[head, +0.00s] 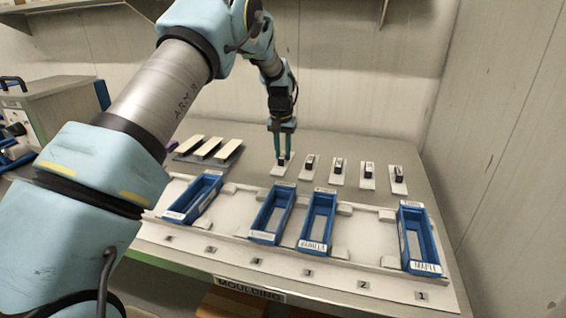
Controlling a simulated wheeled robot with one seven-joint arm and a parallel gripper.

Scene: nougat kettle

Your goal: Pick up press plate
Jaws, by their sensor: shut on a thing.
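Several press plates stand in a row behind the moulds, each a small pale plate with a dark upright handle. My gripper (282,157) points down at the left end of this row. It is shut on the dark handle of the leftmost press plate (279,171). That plate is level and at or very near the table surface; I cannot tell whether it touches. The other press plates (307,174), (337,179), (367,184) and (399,188) stand to its right, apart from my gripper.
Blue moulds (286,221), (329,232), (430,246) and (209,201) sit in a white numbered rack (365,262) in front. Pale bars (230,149) lie on a dark tray at left. A wall rises at right. Open table lies behind the plates.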

